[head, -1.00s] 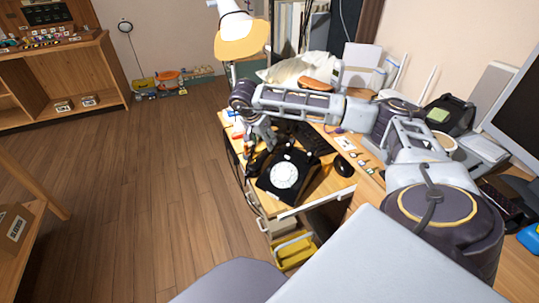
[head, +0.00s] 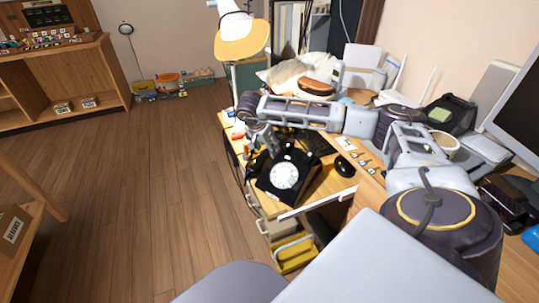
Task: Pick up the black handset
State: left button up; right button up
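The black dial phone (head: 301,168) with its white dial (head: 284,175) sits near the front left end of the wooden desk. The black handset (head: 257,163) appears as a dark shape at the phone's left and far side, partly hidden and hard to separate from the body. My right arm reaches in from the right, and its gripper (head: 267,146) points down at the handset, very close to it. The fingers are small and dark against the black phone, so I cannot tell whether they are open, shut or touching it. My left gripper is out of view.
A black mouse (head: 344,170) lies right of the phone, and a black keyboard (head: 312,142) lies behind it. A lamp with an orange-yellow shade (head: 241,38) stands at the far end. A yellow bin (head: 294,252) is below the desk. Wooden floor (head: 150,190) is clear on the left.

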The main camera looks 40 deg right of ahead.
jog(key=b+x, duration=0.1)
jog(key=x, duration=0.2)
jog(key=shift+d+f, duration=0.3)
jog(key=shift+f, duration=0.15)
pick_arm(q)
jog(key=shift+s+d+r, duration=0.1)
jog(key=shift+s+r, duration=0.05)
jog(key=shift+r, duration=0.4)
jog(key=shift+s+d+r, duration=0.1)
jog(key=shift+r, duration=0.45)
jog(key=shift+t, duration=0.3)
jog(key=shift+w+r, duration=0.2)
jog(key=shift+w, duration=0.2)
pick_arm(e)
grip_shut()
